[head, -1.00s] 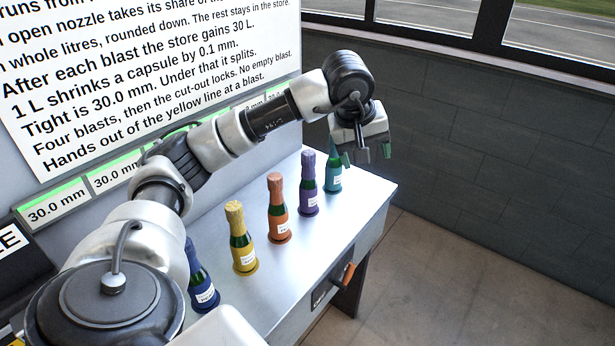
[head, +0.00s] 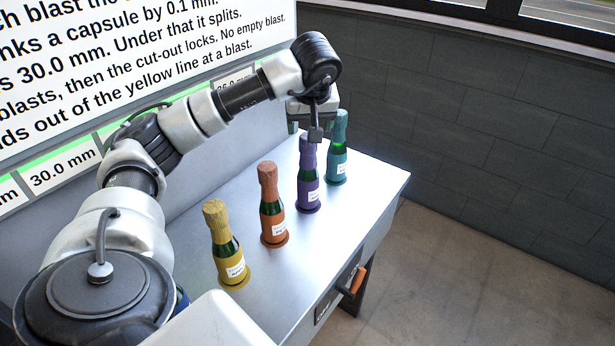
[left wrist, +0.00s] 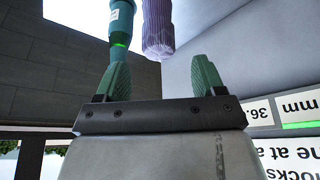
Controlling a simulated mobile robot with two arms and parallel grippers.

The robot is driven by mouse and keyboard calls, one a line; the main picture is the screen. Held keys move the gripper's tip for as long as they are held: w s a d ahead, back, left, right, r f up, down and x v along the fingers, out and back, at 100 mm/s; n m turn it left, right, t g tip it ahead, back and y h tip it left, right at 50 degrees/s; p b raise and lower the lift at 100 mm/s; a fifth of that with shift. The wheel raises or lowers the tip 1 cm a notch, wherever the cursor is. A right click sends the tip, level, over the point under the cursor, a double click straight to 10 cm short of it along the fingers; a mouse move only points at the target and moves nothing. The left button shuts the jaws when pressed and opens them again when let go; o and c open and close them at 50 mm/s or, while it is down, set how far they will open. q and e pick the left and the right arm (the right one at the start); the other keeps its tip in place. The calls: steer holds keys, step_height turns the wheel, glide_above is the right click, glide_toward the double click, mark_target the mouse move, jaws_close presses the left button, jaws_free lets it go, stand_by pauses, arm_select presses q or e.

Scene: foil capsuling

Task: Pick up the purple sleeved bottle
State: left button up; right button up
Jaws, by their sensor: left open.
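The purple sleeved bottle (head: 308,180) stands upright on the bench, second from the far end of the row. My left gripper (head: 310,133) is at the height of its top, at or just behind it; the head view does not show whether they touch. In the left wrist view the open green fingers (left wrist: 160,78) point toward the purple sleeve top (left wrist: 157,28), which lies ahead of and roughly between them, with nothing gripped. The teal bottle (head: 338,150) stands beside it and appears near one finger in the wrist view (left wrist: 121,25). My right gripper is not in view.
An orange bottle (head: 270,205) and a yellow bottle (head: 226,248) stand nearer on the bench (head: 350,215). A blue bottle (head: 181,300) is mostly hidden behind my arm. A wall panel with text (head: 130,60) rises behind. The bench's front strip is clear.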

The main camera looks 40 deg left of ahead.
arm_select(q)
steer(key=p+x, duration=0.2)
steer(key=x, duration=0.3)
steer(key=shift+w+a+f, duration=0.15)
steer(key=shift+a+f, duration=0.1)
steer(key=shift+f, duration=0.1)
steer(key=shift+d, duration=0.1)
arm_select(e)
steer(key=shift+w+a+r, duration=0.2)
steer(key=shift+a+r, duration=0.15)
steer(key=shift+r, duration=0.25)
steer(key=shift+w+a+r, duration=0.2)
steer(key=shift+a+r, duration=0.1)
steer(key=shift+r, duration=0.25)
arm_select(q)
steer(key=shift+c, duration=1.1)
steer(key=shift+r, duration=0.1)
jaws_close()
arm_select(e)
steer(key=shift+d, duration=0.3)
